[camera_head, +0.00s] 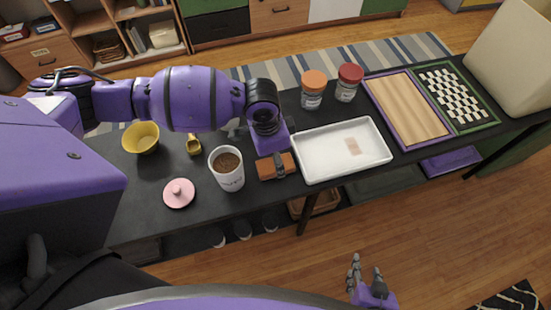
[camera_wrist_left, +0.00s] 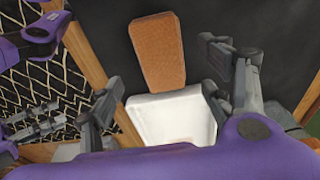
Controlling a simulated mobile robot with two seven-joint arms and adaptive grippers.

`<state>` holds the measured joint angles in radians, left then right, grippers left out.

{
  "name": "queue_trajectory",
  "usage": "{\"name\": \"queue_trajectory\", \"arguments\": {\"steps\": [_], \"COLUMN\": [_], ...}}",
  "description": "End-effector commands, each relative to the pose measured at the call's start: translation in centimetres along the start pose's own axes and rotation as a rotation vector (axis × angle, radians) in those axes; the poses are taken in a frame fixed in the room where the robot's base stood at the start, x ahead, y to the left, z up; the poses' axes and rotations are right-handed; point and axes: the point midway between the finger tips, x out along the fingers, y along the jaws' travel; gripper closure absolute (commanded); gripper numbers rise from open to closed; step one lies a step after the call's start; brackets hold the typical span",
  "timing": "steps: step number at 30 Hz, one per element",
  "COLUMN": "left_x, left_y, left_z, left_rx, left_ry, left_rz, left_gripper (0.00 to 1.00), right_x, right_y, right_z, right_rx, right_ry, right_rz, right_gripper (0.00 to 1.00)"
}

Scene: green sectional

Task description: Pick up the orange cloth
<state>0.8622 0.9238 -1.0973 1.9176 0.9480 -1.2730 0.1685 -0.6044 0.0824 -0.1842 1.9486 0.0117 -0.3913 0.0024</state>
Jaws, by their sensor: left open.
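The orange cloth (camera_head: 265,169) is a small folded rectangle lying on the black table, left of the white tray. It also shows whole in the left wrist view (camera_wrist_left: 160,50), as an orange-brown block. My left gripper (camera_head: 279,158) hangs above the cloth and hides part of it in the head view. In the left wrist view its fingers (camera_wrist_left: 165,78) are spread apart with nothing between them, and the cloth lies beyond the gap. My right gripper (camera_head: 366,278) is low at the front, away from the table, with its fingers apart and empty.
The white tray (camera_head: 315,170) is right of the cloth. A coffee cup (camera_head: 230,178) stands close to its left.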

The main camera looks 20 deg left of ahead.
Motion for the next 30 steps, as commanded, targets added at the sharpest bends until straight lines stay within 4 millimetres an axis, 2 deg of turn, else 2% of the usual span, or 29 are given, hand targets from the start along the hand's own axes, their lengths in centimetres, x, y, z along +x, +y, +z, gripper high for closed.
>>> {"name": "queue_trajectory", "arguments": {"steps": [7, 16, 26, 30], "left_x": [3.5, 4.0, 4.0, 4.0], "left_y": [-0.1, -0.2, -0.2, -0.2], "left_z": [0.4, 0.4, 0.4, 0.4], "left_rx": [0.001, 0.001, 0.001, 0.001], "left_ry": [0.001, 0.002, 0.002, 0.003], "left_rz": [0.000, -0.002, -0.002, -0.002], "left_gripper": [0.27, 0.27, 0.69, 0.76], "right_x": [-0.1, 0.1, 0.3, 0.3], "right_y": [0.2, 0.4, 0.2, 0.1], "right_z": [0.3, -0.1, -0.8, -0.7], "right_rx": [-0.005, -0.015, -0.012, -0.007], "right_ry": [-0.006, 0.002, 0.014, 0.013], "right_rz": [0.001, 0.000, -0.002, -0.002], "right_gripper": [0.60, 0.60, 0.60, 0.60]}}
